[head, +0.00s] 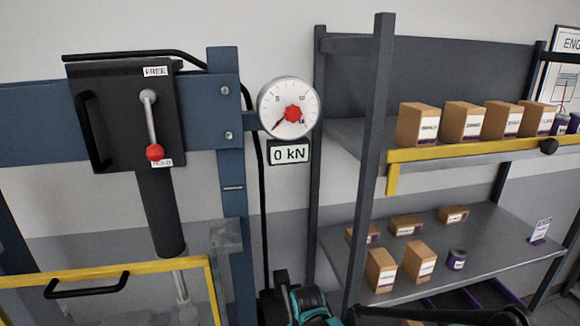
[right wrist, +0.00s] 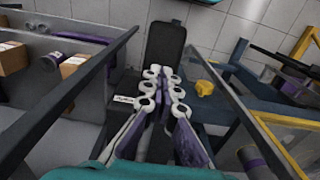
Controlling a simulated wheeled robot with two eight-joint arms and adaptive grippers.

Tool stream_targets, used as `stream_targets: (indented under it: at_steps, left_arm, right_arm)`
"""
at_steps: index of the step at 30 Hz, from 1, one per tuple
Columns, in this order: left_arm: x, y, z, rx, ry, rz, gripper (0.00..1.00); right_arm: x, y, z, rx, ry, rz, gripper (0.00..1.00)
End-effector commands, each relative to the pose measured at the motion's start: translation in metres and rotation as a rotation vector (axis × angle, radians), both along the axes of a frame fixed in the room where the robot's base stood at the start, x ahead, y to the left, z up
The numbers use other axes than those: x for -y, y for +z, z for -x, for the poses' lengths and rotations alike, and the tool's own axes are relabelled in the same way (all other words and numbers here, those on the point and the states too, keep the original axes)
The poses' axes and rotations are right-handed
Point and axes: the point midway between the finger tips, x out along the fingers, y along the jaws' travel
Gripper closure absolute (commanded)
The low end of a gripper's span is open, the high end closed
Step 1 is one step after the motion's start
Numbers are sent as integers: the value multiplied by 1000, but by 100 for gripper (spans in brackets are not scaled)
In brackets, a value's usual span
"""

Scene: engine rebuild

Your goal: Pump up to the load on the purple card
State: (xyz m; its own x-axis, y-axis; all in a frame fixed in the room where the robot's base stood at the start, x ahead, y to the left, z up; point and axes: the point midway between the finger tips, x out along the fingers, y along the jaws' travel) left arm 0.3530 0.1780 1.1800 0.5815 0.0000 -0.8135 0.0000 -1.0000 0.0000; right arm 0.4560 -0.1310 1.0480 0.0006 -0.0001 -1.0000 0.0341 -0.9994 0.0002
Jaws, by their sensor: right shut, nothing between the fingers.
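The press's round gauge (head: 289,106) has its needle at the low end of the scale. The display (head: 289,153) below it reads 0 kN. The red-knobbed lever (head: 154,152) on the black press head points down at HOLD. A small white and purple card (head: 540,230) stands on the lower shelf; its text is too small to read. My right gripper (right wrist: 165,75) is shut and empty. A dark upright block (right wrist: 166,45) lies just beyond its fingertips in the right wrist view; I cannot tell whether they touch. My left gripper is not in view.
A shelf rack (head: 384,100) with cartons (head: 418,122) and small purple cans (head: 456,259) stands to the right. A yellow-framed guard (head: 130,269) with a black handle is in front of the press. The blue press post (head: 230,190) stands close left of my right arm.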

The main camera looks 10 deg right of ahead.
Motion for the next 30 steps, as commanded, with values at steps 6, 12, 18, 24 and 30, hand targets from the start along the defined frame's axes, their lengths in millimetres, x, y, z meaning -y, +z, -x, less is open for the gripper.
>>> stream_targets:
  at_steps: [6, 12, 18, 24, 30]
  left_arm:
    - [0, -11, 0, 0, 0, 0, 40]
    - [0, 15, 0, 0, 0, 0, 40]
    - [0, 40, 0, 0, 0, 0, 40]
    - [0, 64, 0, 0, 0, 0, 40]
    - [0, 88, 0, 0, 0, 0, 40]
  right_arm:
    - [0, -12, 0, -1, 0, 0, 100]
    - [0, 21, 0, -1, 0, 0, 100]
    - [0, 55, 0, 0, 0, 0, 100]
    - [0, 88, 0, 0, 0, 0, 100]
    - [0, 122, 0, -1, 0, 0, 100]
